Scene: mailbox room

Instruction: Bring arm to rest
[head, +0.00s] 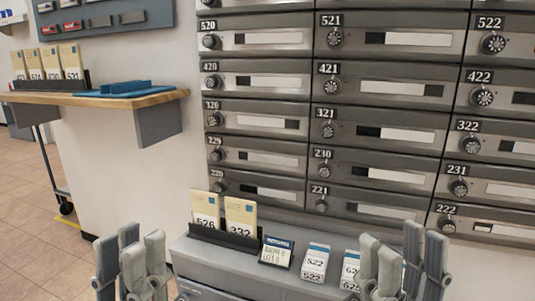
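My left gripper (130,255) is at the bottom left of the head view, fingers pointing up. Its fingers stand apart with nothing between them. My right gripper (400,258) is at the bottom right, also fingers up. A clear gap shows between its fingers, and it is empty. It stands in front of the right end of a grey ledge (182,246) and partly covers a small white numbered box (350,268) there. Neither gripper visibly holds anything. The lower parts of both are cut off by the frame edge.
A bank of grey mailboxes (388,92) with dials fills the wall behind. Yellow cards (240,217), a small sign (276,251) and another white box (315,262) stand on the ledge. A wooden shelf (160,97) juts out at left. Tiled floor (28,215) is open at lower left.

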